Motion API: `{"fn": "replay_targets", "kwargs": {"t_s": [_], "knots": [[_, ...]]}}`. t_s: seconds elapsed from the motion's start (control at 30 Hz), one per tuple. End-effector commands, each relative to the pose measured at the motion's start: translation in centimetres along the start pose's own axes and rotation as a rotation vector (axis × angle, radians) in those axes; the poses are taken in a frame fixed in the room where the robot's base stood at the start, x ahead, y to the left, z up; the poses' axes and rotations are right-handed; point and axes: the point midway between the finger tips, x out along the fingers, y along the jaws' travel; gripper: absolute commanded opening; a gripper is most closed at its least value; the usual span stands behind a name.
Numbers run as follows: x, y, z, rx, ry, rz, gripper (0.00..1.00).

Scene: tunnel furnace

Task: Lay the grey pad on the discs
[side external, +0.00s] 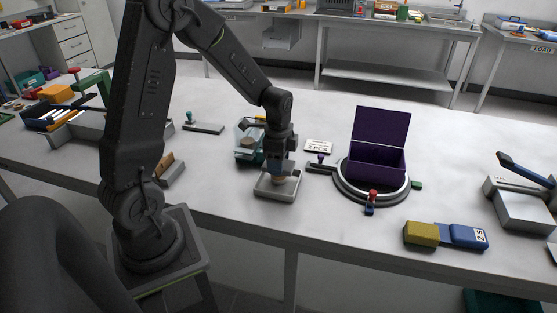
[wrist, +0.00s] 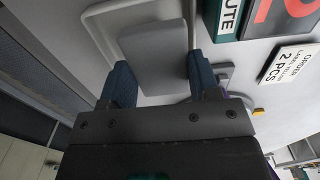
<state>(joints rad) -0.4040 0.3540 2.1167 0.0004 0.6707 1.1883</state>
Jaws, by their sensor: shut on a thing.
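My gripper (wrist: 160,75) is shut on the grey pad (wrist: 153,55), a flat rounded square between its two blue fingers in the wrist view. In the side view my gripper (side external: 280,169) points down over a shallow light-grey tray (side external: 289,191) near the front of the table. The tray's rim also shows behind the pad in the wrist view (wrist: 105,9). A small tan piece (side external: 279,179) shows just under the fingertips; I cannot tell whether it touches the pad. I cannot make out the discs; the purple box's inside is hidden.
An open purple box (side external: 377,162) stands on a round base (side external: 345,187) with clamps around it, right of the tray. A teal container (side external: 243,152) and a white order card (side external: 319,146) are close behind. Yellow (side external: 421,233) and blue (side external: 468,237) blocks lie front right.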

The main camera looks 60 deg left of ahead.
Motion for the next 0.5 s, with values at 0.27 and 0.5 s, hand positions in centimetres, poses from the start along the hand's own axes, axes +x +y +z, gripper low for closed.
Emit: {"fn": "replay_targets", "kwargs": {"t_s": [0.27,0.5], "knots": [[0.05,0.00,0.00,0.000,0.000,0.000,0.47],[0.39,0.00,-0.01,0.000,0.000,0.000,0.47]]}}
